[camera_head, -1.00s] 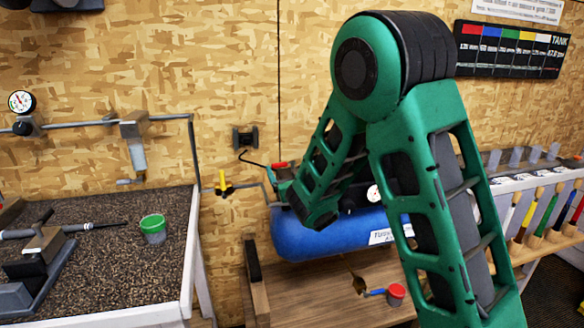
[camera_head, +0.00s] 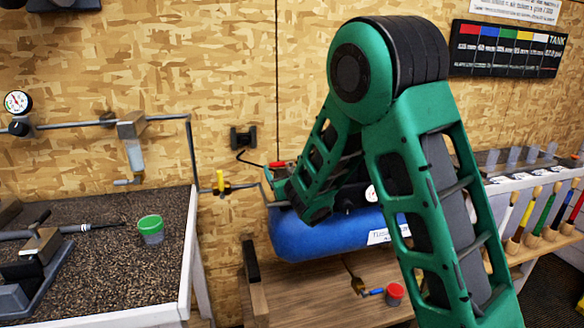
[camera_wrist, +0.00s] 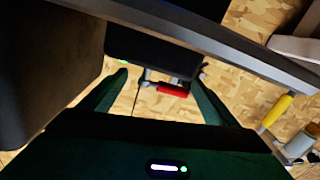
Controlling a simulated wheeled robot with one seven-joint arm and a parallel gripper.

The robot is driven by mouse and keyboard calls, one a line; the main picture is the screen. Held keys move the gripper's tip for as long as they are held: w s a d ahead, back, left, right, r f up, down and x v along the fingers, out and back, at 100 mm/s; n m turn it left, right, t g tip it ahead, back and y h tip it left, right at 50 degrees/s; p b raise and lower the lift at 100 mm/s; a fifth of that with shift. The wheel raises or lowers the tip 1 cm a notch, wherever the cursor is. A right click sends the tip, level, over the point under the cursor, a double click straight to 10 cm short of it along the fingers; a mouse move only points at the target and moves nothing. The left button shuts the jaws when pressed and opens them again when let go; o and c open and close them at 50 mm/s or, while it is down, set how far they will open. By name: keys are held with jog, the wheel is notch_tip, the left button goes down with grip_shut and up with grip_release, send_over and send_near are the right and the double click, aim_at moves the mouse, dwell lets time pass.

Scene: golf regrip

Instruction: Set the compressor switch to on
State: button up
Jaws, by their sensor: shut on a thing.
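The blue compressor tank (camera_head: 310,237) lies on a wooden bench, partly behind my arm. A small red part (camera_head: 277,165), probably the switch, shows at its upper left. A red piece (camera_wrist: 173,90) also shows between my fingers in the wrist view, below a dark box (camera_wrist: 150,52). My gripper (camera_wrist: 160,75) has its fingers apart, on either side of the dark box, and is shut on it. The exact contact and the switch's setting are too dark to tell.
A yellow-handled valve (camera_head: 222,183) sits on the pipe left of the compressor. A red-lidded pot (camera_head: 394,294) stands on the bench front. A gravel-topped table (camera_head: 100,260) holds a green-lidded cup (camera_head: 151,228). Colored-handled brushes (camera_head: 545,215) stand at right.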

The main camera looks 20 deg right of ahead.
aim_at(294, 163)
jog(key=o, duration=1)
jog(key=d, duration=0.2)
jog(key=d+h, duration=0.1)
jog(key=shift+w+r, duration=0.1)
jog(key=shift+r, duration=0.2)
jog(key=shift+s+a+r, duration=0.35)
jog(key=shift+s+a, duration=0.2)
jog(key=shift+a, duration=0.2)
jog(key=shift+s+r, duration=0.1)
jog(key=shift+r, duration=0.1)
jog(key=shift+c, duration=0.9)
jog(key=shift+a, duration=0.3)
jog(key=shift+c, duration=0.5)
jog(key=shift+a+r+y, duration=0.15)
jog(key=shift+a+y, duration=0.25)
jog(key=shift+a, duration=0.35)
jog(key=c, duration=0.5)
jog(key=shift+a, duration=1.25)
jog(key=shift+c, duration=0.2)
jog(key=shift+a, duration=0.45)
jog(key=c, duration=0.4)
jog(key=shift+a+f, duration=0.2)
jog(key=shift+a, duration=1.6)
jog(key=shift+a+f, duration=0.2)
jog(key=shift+a, duration=1.6)
jog(key=shift+c, duration=0.2)
